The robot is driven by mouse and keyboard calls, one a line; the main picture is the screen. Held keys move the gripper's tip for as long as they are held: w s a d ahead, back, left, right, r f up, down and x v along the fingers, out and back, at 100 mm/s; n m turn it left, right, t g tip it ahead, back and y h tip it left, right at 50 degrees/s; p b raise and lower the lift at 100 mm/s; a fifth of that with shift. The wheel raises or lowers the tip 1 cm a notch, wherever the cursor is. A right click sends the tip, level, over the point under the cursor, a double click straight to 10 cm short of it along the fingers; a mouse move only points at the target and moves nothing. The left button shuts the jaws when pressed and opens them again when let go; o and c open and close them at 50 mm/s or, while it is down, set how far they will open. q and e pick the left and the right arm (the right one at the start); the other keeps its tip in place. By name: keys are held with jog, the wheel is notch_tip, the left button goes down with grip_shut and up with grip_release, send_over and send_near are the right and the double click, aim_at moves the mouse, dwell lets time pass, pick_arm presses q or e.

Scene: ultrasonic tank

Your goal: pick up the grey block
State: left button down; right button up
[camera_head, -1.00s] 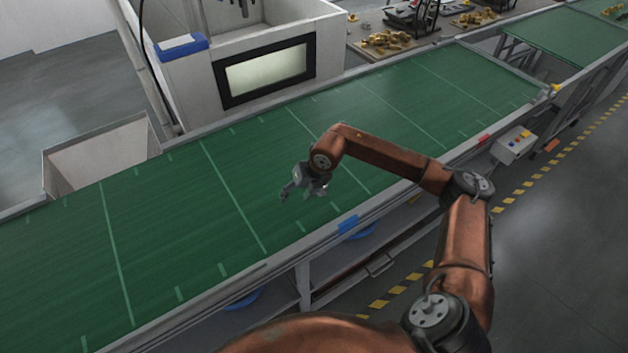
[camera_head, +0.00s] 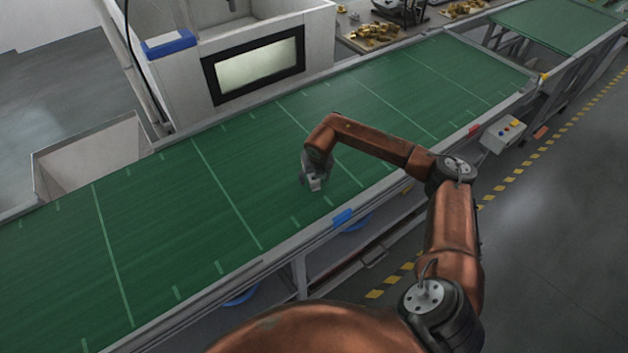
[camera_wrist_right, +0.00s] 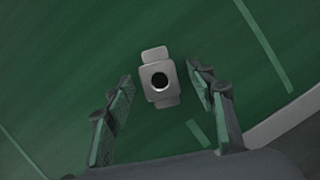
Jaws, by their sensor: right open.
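The grey block (camera_wrist_right: 157,94) shows in the right wrist view, a small grey piece with a round dark hole and a tab at each end. It lies on the green belt (camera_head: 228,193). My right gripper (camera_wrist_right: 164,82) is open, with one finger on each side of the block and visible gaps between. In the head view my right gripper (camera_head: 314,184) points down over the belt. The block cannot be made out there, as the gripper covers that spot. My left gripper is not in view.
A white machine with a dark-framed window (camera_head: 254,69) stands behind the belt. Trays of brass parts (camera_head: 372,36) lie at the back. A button box (camera_head: 505,132) hangs at right. The belt's left part is clear.

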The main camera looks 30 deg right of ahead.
jog(key=c, duration=1.3)
grip_shut()
jog(key=shift+r, duration=0.15)
